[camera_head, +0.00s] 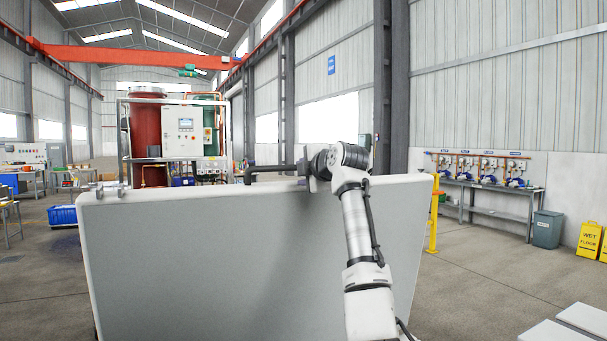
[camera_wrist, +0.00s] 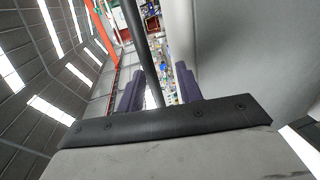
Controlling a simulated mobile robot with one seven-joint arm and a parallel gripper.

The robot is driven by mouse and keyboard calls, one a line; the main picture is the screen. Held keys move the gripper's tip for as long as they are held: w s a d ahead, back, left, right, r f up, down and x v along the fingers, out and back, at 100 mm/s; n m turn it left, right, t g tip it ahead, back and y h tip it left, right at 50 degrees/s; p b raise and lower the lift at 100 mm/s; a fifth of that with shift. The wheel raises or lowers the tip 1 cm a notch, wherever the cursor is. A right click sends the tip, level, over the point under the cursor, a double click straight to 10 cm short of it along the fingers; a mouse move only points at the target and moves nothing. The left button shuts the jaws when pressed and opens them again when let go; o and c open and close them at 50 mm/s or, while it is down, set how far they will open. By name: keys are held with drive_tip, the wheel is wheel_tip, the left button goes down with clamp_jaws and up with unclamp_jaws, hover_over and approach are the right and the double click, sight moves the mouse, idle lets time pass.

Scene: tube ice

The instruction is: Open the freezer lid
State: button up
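The freezer lid (camera_head: 230,265) is a large pale grey panel standing steeply raised in front of me in the head view. Its dark bar handle (camera_head: 272,169) runs along the top edge. My gripper (camera_wrist: 160,88) is at the right end of the handle, at the top edge. In the wrist view its two dark fingers are apart, with the handle bar (camera_wrist: 141,45) between them and a visible gap beside the bar. The lid's pale edge (camera_wrist: 180,40) lies close to the right finger. The freezer body is hidden behind or below the lid.
A red tank unit with a control cabinet (camera_head: 185,132) stands beyond the lid. A blue crate (camera_head: 62,216) is at the left. Open floor lies on both sides.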

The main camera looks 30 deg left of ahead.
drive_tip(key=b+v, duration=0.6)
drive_tip(key=v, duration=0.7)
drive_tip(key=shift+d, duration=0.3)
drive_tip(key=shift+s, duration=0.15)
